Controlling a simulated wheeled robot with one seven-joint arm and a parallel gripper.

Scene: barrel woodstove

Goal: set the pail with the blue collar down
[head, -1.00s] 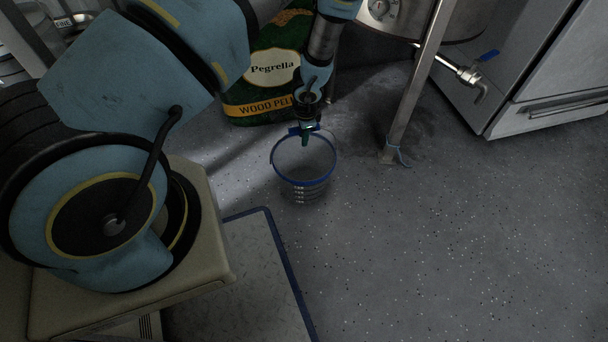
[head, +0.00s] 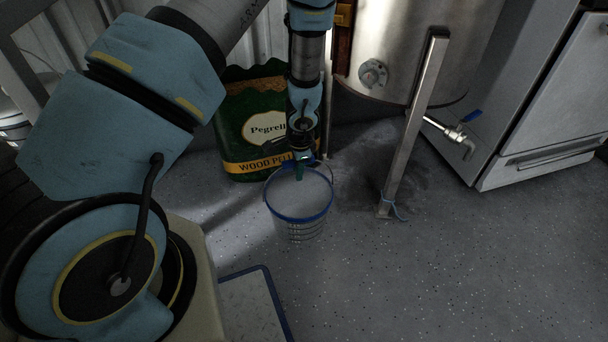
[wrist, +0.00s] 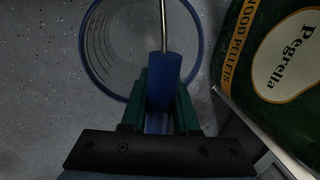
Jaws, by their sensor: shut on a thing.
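The pail with the blue collar (head: 300,218) is a clear bucket with a blue rim, upright below my gripper in the head view. It also shows in the wrist view (wrist: 100,40), seen from above, and looks empty. My gripper (head: 303,170) is shut on the pail's handle, a blue grip (wrist: 163,85) on a thin metal wire. The green fingers sit on both sides of the grip. The pail hangs under the gripper or rests close to the floor; I cannot tell whether its base touches the floor.
A pellet bag (head: 262,130) stands just behind the pail. A metal leg (head: 412,130) of the round tank (head: 425,50) stands to the right, near a tap (head: 455,135) and a white appliance (head: 530,120). Open speckled floor (head: 450,260) lies in front and right.

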